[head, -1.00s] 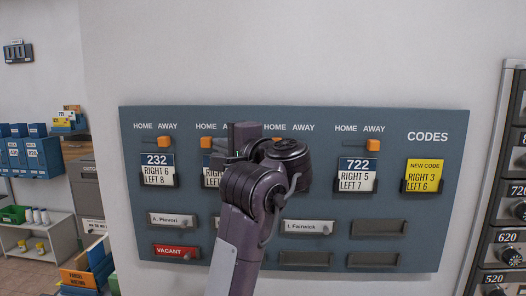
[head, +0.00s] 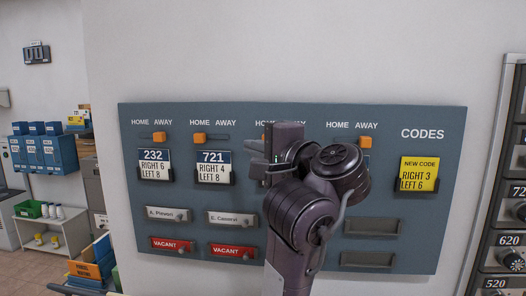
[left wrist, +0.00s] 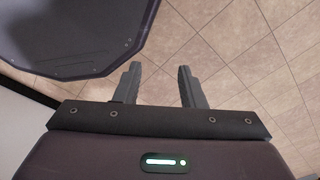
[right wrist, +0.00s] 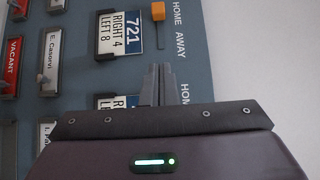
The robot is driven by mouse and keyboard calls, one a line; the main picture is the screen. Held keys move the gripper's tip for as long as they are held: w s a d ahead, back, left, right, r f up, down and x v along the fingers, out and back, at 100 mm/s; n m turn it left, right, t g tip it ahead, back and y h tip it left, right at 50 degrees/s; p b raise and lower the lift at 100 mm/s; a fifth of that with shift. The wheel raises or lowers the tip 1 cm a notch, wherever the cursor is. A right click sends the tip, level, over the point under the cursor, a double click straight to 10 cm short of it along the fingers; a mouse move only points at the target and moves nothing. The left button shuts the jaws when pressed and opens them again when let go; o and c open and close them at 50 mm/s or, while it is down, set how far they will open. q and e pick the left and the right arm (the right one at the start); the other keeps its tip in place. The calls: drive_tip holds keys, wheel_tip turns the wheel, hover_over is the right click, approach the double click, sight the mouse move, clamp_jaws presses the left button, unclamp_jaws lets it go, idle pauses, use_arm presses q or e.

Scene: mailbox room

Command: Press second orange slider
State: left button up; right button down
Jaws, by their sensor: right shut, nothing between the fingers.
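The second orange slider (head: 199,138) sits at the HOME end of its slot on the blue-grey board (head: 300,108), above the card 721. It also shows near the top of the right wrist view (right wrist: 158,11). My right gripper (right wrist: 163,72) is shut and empty, in front of the board. In the head view it lies right of and below that slider, apart from it, and hides most of the third slot and its card. My left gripper (left wrist: 157,72) is open and empty above the tiled floor, seen only in the left wrist view.
The first orange slider (head: 159,136) is near its AWAY end. Card holders and name plates stick out from the board. A yellow code card (head: 419,172) is at right. Bare wall (head: 300,50) lies above.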

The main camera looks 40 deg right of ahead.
drive_tip(key=shift+s+a, duration=0.2)
drive_tip(key=shift+s, duration=0.75)
drive_tip(key=shift+d, duration=0.1)
